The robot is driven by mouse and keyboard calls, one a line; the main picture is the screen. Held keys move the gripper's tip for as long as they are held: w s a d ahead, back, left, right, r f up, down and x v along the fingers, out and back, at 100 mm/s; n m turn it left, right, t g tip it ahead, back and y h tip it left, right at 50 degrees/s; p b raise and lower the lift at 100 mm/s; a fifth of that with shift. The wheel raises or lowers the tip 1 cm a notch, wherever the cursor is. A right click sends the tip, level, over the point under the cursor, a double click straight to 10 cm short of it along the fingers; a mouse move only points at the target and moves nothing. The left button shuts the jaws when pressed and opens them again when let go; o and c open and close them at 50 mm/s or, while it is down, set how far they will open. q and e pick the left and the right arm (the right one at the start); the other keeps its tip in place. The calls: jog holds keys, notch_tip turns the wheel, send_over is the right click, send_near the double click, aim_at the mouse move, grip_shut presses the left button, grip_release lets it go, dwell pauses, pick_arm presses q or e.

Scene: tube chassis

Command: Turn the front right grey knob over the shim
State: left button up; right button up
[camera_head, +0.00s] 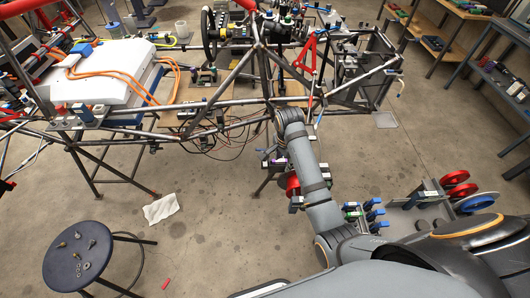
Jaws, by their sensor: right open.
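The tube chassis (190,106) spans the upper middle, with many small fittings along its tubes. I cannot pick out the front right grey knob or its shim among them. My right arm (318,195) reaches from the lower right up to the chassis's near side, and its far end lies over the near tubes. The right gripper is open. Its fingers are hard to make out against the clutter, and I see nothing held in it. My left gripper is not in view.
A dark round stool (60,272) with small metal parts stands at lower left. A white rag (162,208) lies on the floor. Blue-handled clamps (374,203) and red reels (455,178) stand right of my arm. Workbenches (431,44) line the upper right. The middle floor is mostly clear.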

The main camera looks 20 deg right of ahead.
jog(key=w+a+r+m+g, duration=0.1)
jog(key=w+a+r+m, duration=0.3)
jog(key=w+r+m, duration=0.3)
jog(key=shift+n, duration=0.3)
jog(key=f, duration=0.3)
jog(key=f+p, duration=0.1)
jog(key=f, duration=0.6)
jog(key=shift+w+a+f+p, duration=0.1)
jog(key=shift+w+f+p, duration=0.25)
jog(key=shift+w+f, duration=0.05)
grip_shut()
